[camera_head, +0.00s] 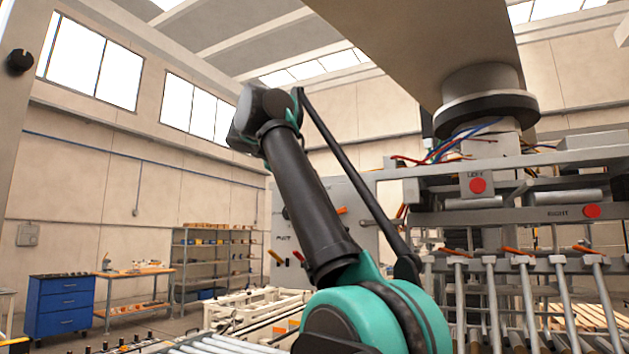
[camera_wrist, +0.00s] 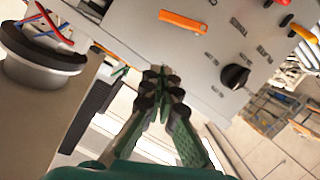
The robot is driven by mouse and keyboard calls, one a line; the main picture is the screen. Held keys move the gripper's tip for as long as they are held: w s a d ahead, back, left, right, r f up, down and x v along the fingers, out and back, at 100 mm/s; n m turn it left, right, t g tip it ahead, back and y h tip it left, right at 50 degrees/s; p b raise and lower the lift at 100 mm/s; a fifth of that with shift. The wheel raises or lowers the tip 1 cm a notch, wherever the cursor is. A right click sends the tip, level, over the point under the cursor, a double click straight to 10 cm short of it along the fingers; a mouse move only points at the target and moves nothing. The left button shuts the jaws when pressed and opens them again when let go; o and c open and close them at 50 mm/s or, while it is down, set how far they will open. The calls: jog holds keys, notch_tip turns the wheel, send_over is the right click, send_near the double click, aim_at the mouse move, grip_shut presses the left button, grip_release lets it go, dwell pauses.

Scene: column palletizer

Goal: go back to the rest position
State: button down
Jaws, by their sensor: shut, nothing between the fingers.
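My gripper (camera_wrist: 163,82) shows in the wrist view, with its dark and green fingers drawn together and nothing between the tips. It points toward a grey control panel (camera_wrist: 215,50) with an orange handle (camera_wrist: 183,21) and a black knob (camera_wrist: 236,77); I cannot tell how far apart they are. In the head view the same kind of panel (camera_head: 343,228) stands behind my dark and teal arm. My gripper is not visible in the head view.
The palletizer head (camera_head: 491,180) with red buttons, wires and a row of grey bars stands at the right. A conveyor of rollers (camera_head: 215,345) lies low in front. A blue cabinet (camera_head: 60,304), a workbench (camera_head: 138,272) and shelves (camera_head: 213,262) stand far left.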

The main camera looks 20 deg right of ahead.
dwell(0.4)
jog(key=w+a+f+n+g+y, duration=0.1)
jog(key=w+a+f+y, duration=0.1)
jog(key=f, duration=1.3)
jog(key=w+a+f+n+g+y, duration=0.1)
jog(key=f+y, duration=0.1)
jog(key=f, duration=1.3)
jog(key=w+a+f+n+g+y, duration=0.1)
jog(key=w+a+f+y, duration=0.1)
jog(key=f, duration=1.3)
jog(key=s+a+f+n+y, duration=0.1)
jog(key=s+a+f+y, duration=0.1)
jog(key=s+f, duration=0.5)
jog(key=s+a+f+n+y, duration=0.1)
jog(key=s+a+f, duration=0.3)
jog(key=f, duration=1.3)
jog(key=s+a+f+n+g+y, duration=0.1)
jog(key=s+a+f+y, duration=0.3)
jog(key=s+f, duration=0.6)
notch_tip(320, 180, down, 2)
jog(key=shift+f+n, duration=0.1)
jog(key=shift+n, duration=0.2)
jog(key=shift+s+d, duration=0.1)
